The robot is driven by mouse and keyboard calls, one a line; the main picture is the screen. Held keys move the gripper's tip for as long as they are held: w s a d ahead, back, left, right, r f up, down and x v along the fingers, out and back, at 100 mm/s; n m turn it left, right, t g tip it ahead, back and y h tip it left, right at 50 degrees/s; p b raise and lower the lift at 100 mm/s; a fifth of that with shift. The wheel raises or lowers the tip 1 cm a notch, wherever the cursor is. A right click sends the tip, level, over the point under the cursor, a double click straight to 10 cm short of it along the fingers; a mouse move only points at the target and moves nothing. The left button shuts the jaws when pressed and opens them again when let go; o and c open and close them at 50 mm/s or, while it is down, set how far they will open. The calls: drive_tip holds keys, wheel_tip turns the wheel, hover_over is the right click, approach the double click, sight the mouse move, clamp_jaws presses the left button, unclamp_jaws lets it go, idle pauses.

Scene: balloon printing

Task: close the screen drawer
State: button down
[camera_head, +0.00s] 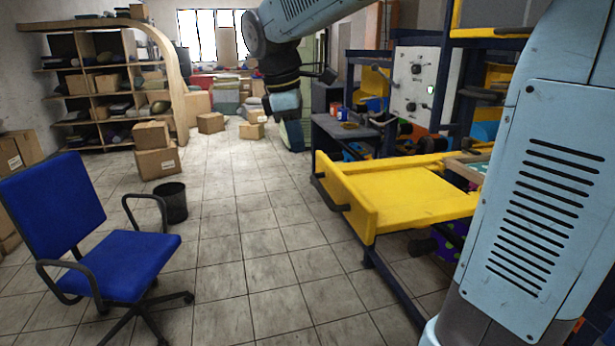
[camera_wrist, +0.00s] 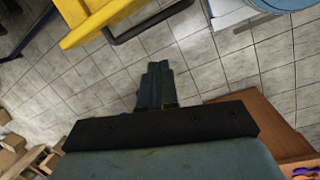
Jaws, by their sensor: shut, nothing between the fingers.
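The yellow screen drawer (camera_head: 415,200) is pulled out of the machine on the right in the head view. Its front panel (camera_head: 345,195) carries a dark handle (camera_head: 332,192). In the wrist view the yellow drawer edge (camera_wrist: 88,22) and a dark handle bar (camera_wrist: 150,18) show at the top, apart from my fingers. My gripper (camera_wrist: 155,68) is shut and empty, over the tiled floor. In the head view my arm's end hangs beyond and left of the drawer, above its level; the fingertips are hard to make out there.
A blue office chair (camera_head: 110,240) and a black bin (camera_head: 173,203) stand on the left. Cardboard boxes (camera_head: 157,162) and shelves (camera_head: 95,85) are farther back. The tiled floor in the middle is clear. A grey side table (camera_head: 340,128) with small cans stands behind the drawer.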

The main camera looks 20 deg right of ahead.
drive_tip(key=w+a+n+h, duration=0.1)
drive_tip(key=w+a+n, duration=0.2)
drive_tip(key=w+a, duration=0.1)
drive_tip(key=d+f, duration=0.7)
drive_tip(key=f, duration=0.3)
drive_tip(key=shift+w+d+f+g, duration=0.15)
drive_tip(key=shift+f+g, duration=0.25)
